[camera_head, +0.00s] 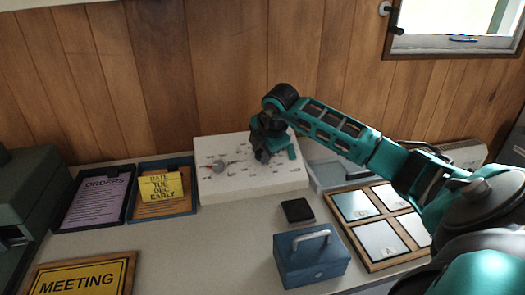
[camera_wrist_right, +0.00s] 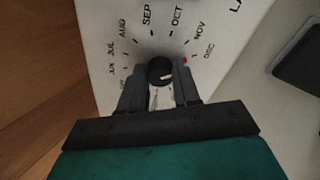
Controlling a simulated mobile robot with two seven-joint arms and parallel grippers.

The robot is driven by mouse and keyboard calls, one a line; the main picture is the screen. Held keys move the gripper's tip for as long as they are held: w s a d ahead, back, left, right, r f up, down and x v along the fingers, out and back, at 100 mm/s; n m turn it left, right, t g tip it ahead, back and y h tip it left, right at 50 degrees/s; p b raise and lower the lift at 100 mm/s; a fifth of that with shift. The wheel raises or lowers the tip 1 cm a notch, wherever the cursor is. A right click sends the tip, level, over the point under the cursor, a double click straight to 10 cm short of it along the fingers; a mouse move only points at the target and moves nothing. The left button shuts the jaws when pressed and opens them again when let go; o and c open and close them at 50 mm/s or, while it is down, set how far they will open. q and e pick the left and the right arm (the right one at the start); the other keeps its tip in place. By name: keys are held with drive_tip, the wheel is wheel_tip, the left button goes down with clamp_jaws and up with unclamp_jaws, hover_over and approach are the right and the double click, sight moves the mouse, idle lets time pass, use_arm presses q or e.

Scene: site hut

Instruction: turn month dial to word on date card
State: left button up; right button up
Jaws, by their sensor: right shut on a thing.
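The month dial (camera_wrist_right: 160,70) is a round dark knob on a white panel (camera_head: 235,190), ringed by month words from about JUN to DEC in the right wrist view. A small red mark (camera_wrist_right: 185,61) shows beside the knob, toward NOV and DEC; I cannot tell exactly which word it points at. My right gripper (camera_wrist_right: 160,76) is shut on the dial, one finger on each side. In the head view the right gripper (camera_head: 262,155) hides the dial. The yellow date card (camera_head: 160,187) reads DATE, TUE, DEC, EARLY. My left gripper is out of view.
Another grey dial (camera_head: 218,168) sits on the panel's left part. An ORDERS tray (camera_head: 124,206) stands left. A blue cash box (camera_head: 312,275), a black pad (camera_head: 297,210) and a wooden frame with pale squares (camera_head: 372,265) lie in front and right.

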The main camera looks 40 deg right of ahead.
drive_tip(key=o, duration=1.1)
drive_tip(key=shift+c, duration=0.2)
drive_tip(key=shift+r, duration=0.1)
drive_tip(key=p+v, duration=0.1)
drive_tip(key=v, duration=1.1)
drive_tip(key=shift+s+r, duration=0.2)
drive_tip(key=shift+r, duration=0.15)
drive_tip(key=shift+a, duration=0.1)
